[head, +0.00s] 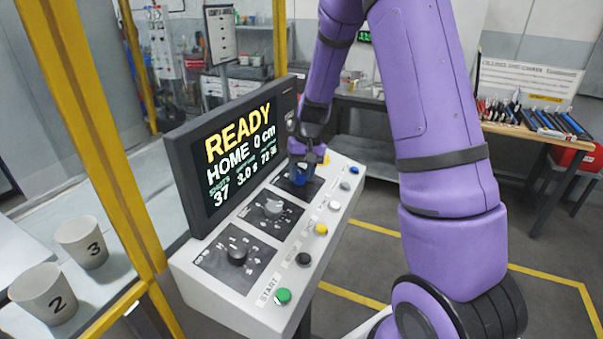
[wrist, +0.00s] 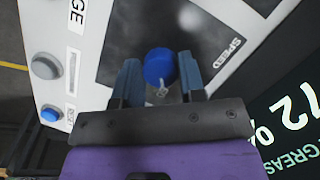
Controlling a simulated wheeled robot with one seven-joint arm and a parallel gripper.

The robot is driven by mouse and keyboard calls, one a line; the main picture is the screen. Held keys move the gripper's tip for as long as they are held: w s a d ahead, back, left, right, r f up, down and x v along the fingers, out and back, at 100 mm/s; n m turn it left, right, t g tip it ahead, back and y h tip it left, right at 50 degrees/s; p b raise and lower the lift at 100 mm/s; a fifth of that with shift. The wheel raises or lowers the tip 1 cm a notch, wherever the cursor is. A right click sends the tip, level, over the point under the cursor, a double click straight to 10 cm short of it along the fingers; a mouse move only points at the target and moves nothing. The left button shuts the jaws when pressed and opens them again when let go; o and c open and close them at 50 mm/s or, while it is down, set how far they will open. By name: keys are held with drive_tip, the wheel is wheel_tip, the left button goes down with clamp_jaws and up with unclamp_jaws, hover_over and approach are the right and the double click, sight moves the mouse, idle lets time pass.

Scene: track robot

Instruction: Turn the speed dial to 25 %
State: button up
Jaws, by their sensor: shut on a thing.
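The speed dial (wrist: 158,65) is a round blue knob on a dark plate marked SPEED at the far end of the console. In the wrist view it sits between the two blue-grey fingers of my gripper (wrist: 160,78), which is shut on it. A small pale mark shows just below the knob; the dial's scale is not readable. In the head view my gripper (head: 299,170) reaches down onto the far plate and mostly hides the dial. The screen (head: 240,150) reads READY, HOME 0 cm, with 37, 3.0 s and 72 % below.
Nearer on the console (head: 215,278) are a grey dial (head: 273,208) and a black dial (head: 238,255). A row of buttons runs along its right side, including a green START button (head: 283,295). The screen stands close on the left. Yellow posts and two numbered cups are farther left.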

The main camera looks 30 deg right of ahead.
sight(301, 176)
drive_tip(key=n+h, duration=0.1)
drive_tip(key=n, duration=0.6)
drive_tip(key=n+h, duration=0.1)
drive_tip(key=n, duration=0.2)
drive_tip(key=shift+h, duration=0.3)
idle(0.4)
drive_tip(key=o, duration=0.9)
drive_tip(key=shift+r, duration=0.1)
wheel_tip(301, 176, up, 11)
drive_tip(key=shift+f, duration=0.15)
